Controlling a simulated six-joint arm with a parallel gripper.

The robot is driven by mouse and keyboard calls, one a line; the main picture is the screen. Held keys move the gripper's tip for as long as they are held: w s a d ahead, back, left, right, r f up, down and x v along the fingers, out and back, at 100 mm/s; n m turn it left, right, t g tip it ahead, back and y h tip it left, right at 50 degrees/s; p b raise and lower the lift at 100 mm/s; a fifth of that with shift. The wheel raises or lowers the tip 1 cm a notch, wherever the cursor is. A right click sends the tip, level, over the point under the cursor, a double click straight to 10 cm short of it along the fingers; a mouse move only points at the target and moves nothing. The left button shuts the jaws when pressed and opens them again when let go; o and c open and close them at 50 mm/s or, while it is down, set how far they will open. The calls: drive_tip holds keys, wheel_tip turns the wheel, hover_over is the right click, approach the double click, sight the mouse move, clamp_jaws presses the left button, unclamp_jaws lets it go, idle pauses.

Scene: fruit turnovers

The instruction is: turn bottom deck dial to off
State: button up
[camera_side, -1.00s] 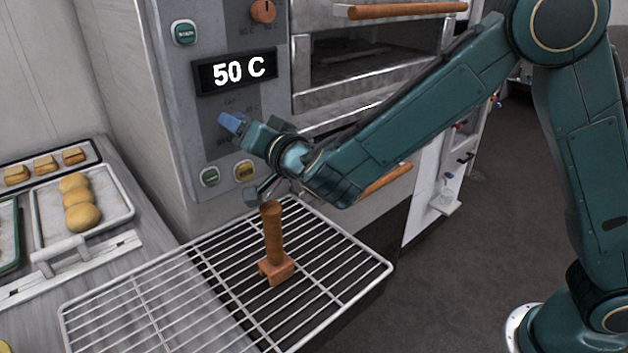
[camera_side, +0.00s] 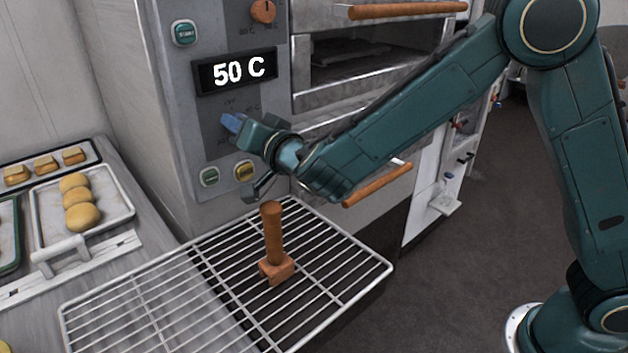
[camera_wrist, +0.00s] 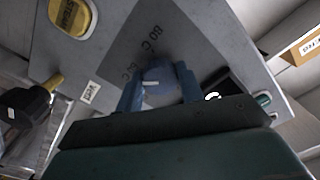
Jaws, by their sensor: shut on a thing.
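The bottom deck dial (camera_wrist: 158,78) shows in the wrist view as a round blue-grey knob with a pale mark, between my two blue fingers. My gripper (camera_side: 232,122) is shut on this dial at the oven's control panel; it also shows in the wrist view (camera_wrist: 159,88). In the side view the fingers cover the dial. Printed marks around it are partly hidden, with "80 C" readable in the wrist view. The display (camera_side: 235,71) above reads 50 C.
An orange upper dial (camera_side: 263,11) and a green START button (camera_side: 185,33) sit higher on the panel. A wooden-handled tool (camera_side: 274,240) stands on the wire rack (camera_side: 150,310).

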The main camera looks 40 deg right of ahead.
drive_tip(key=shift+n, duration=0.6)
drive_tip(key=o, duration=1)
drive_tip(key=shift+s, duration=0.15)
drive_tip(key=s, duration=1.3)
drive_tip(key=shift+s, duration=0.25)
